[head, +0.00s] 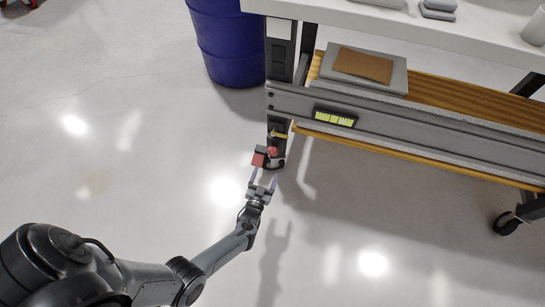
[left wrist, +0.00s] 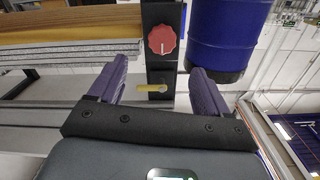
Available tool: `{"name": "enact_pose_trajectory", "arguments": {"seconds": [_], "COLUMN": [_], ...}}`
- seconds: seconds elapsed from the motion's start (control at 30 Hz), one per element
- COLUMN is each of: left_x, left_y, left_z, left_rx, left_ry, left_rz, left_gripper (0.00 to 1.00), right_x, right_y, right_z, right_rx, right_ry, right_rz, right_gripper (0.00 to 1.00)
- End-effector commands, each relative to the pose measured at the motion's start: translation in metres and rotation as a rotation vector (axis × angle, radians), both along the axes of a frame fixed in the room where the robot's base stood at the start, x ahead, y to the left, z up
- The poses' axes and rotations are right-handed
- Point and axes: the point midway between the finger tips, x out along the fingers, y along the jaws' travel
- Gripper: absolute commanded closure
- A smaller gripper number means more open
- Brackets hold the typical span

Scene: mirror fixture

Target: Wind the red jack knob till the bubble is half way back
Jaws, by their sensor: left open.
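The red jack knob (head: 272,151) sits low on the dark bench leg at its left end. In the left wrist view the red knob (left wrist: 162,40) is scalloped, with a white mark pointing down in the picture. My left gripper (head: 264,177) is open and empty just short of the knob. In the left wrist view its two purple fingers (left wrist: 160,68) stand apart, with the knob beyond and between them. The yellow-green level vial (head: 335,117) is on the grey beam; its bubble is too small to read. My right gripper is not in view.
A yellow lever (head: 279,134) is on the leg by the knob; it also shows in the left wrist view (left wrist: 151,88). A blue barrel (head: 228,42) stands behind. Open floor lies in front.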

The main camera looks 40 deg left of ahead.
Motion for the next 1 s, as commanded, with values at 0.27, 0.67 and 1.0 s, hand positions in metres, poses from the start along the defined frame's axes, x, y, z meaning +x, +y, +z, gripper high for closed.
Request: {"name": "enact_pose_trajectory", "arguments": {"seconds": [0.27, 0.67, 1.0], "left_x": [0.043, 0.081, 0.083], "left_y": [0.019, 0.036, 0.037], "left_z": [-0.004, -0.001, 0.000], "left_rx": [0.003, 0.002, 0.001], "left_ry": [-0.004, -0.001, 0.000], "left_rz": [-0.001, 0.000, 0.000], "left_gripper": [0.22, 0.22, 0.22], "right_x": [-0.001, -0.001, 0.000], "right_y": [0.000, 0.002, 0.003], "right_z": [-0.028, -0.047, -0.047], "right_rx": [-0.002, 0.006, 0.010], "right_ry": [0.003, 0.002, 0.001], "right_rz": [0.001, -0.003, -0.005], "right_gripper": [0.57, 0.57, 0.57]}}
